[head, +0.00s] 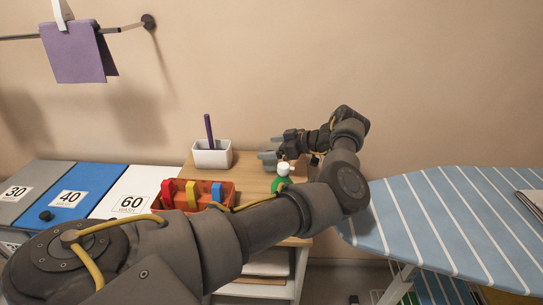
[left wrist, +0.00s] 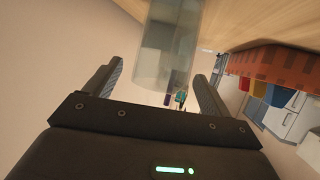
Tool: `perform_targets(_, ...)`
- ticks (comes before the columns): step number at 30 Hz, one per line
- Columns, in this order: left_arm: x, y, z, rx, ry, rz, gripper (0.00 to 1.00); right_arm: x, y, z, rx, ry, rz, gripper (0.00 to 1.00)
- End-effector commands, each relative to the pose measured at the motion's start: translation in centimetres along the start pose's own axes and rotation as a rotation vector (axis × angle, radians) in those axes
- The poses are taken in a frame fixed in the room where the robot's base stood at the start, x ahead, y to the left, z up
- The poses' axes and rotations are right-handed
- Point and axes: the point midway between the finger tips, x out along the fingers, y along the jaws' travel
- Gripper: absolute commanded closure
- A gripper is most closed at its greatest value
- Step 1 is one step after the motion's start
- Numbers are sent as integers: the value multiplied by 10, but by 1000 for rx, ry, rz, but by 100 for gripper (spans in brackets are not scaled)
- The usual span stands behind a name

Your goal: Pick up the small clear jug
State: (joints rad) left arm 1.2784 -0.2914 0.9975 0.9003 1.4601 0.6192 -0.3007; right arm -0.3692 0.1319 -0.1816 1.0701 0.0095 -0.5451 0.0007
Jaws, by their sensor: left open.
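The small clear jug (left wrist: 166,45) shows in the left wrist view as a see-through greyish cylinder beside the wooden top, its upper part cut off by the picture edge. My left gripper (left wrist: 159,70) is open, with one finger on each side of the jug's near end. I cannot tell whether either finger touches it. In the head view my left gripper (head: 272,149) is over the back of the small wooden table, reaching left. The jug is hard to make out there, among the greyish fingers. My right gripper is not in view.
On the wooden table (head: 248,178) are a white holder (head: 212,154) with a purple stick, an orange crate (head: 229,188) with coloured pegs, and a green bottle with a white top (head: 283,171). Labelled bins (head: 70,195) stand left. A striped ironing board (head: 450,210) is right.

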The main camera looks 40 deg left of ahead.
Motion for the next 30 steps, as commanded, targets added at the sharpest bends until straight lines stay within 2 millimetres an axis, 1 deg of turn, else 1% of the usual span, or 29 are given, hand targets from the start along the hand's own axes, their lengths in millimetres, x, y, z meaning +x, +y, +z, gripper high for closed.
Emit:
perform_targets(3, 3, 0, -1, -1, 1, 1, 17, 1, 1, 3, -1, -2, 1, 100)
perform_targets(8, 3, 0, 0, 0, 0, 1, 17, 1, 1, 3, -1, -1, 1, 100)
perform_targets(19, 3, 0, 0, 0, 0, 1, 65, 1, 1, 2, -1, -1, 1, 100)
perform_targets(26, 2, 0, -2, -1, 0, 1, 65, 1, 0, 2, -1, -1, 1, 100)
perform_targets(29, -1, 0, -9, -1, 0, 2, 65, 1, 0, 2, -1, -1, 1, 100)
perform_targets(30, -4, 0, -15, -3, 0, 2, 65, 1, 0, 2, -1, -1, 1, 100)
